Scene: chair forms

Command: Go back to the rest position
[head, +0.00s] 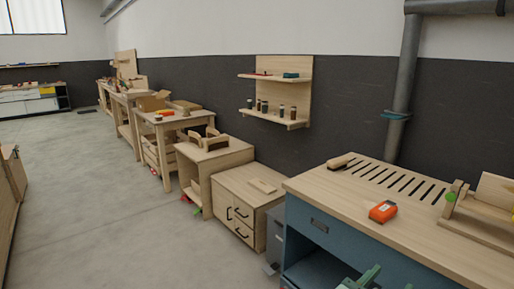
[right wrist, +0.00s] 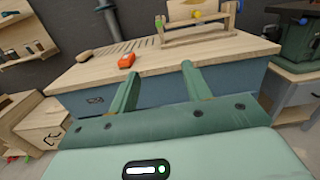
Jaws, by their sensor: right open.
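My right gripper (head: 388,284) shows only as green tips at the bottom edge of the head view, in front of the blue workbench (head: 325,233). In the right wrist view my right gripper (right wrist: 158,92) has its two green fingers apart with nothing between them. It points at the front of the blue workbench (right wrist: 80,100) and is clear of it. My left gripper is in neither view.
On the wooden bench top lie an orange device (head: 382,211), a wooden brush (head: 341,162) and a wooden jig (head: 477,212). A drawer cabinet (head: 238,213) stands beside the bench. The floor (head: 110,220) to the left is clear.

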